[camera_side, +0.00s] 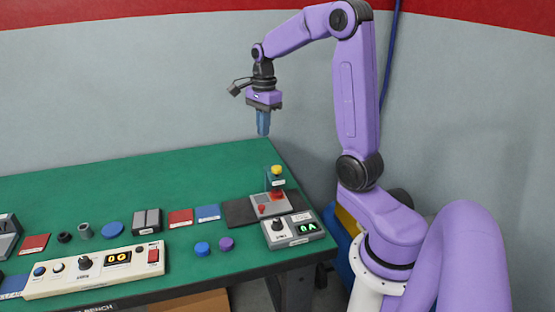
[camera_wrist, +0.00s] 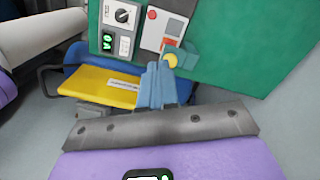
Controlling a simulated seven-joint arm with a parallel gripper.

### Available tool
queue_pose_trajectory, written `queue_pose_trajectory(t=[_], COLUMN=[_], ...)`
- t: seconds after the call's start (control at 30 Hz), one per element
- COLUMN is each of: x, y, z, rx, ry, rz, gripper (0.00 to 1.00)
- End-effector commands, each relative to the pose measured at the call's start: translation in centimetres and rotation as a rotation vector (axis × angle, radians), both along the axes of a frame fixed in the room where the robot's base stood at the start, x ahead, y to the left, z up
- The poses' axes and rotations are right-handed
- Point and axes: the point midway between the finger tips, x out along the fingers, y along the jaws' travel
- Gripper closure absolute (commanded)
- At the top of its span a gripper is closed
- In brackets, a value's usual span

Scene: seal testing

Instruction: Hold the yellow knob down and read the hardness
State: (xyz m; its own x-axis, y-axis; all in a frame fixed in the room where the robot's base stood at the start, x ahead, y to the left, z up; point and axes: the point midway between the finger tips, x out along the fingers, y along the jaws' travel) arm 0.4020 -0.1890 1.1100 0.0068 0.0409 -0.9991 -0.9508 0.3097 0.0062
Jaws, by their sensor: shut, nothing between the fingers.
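The yellow knob (camera_side: 276,170) tops a small tester (camera_side: 270,203) near the right end of the green bench. The knob also shows in the wrist view (camera_wrist: 172,60), just beyond my fingertips in the picture. A grey display box (camera_side: 293,230) beside the tester has a black dial and a green readout that looks like "0A". My gripper (camera_side: 263,133) has blue fingers pointing down. It is shut and empty, well above the bench and apart from the knob. In the wrist view my fingers (camera_wrist: 165,66) are together.
A white control panel (camera_side: 95,270) with dial and display lies at the bench's front left. Blue and purple knobs (camera_side: 203,249) sit left of the display box. Red and blue pads (camera_side: 181,218) lie behind. The rear of the green bench (camera_side: 150,175) is clear.

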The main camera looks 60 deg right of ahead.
Motion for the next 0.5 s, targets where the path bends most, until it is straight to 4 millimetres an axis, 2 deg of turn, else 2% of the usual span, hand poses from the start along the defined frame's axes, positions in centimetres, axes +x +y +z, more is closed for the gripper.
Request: queue_pose_trajectory(t=[0.03,0.2,0.33,0.5], x=[-0.1,-0.6,-1.0,-1.3], y=[-1.4,-4.9,-6.5,-7.2], z=[0.0,0.1,0.1,0.1], rx=[0.002,0.007,0.010,0.011], ry=[0.002,0.008,0.012,0.012], rz=[-0.086,-0.315,-0.421,-0.473], gripper=[1.00,1.00,1.00,1.00])
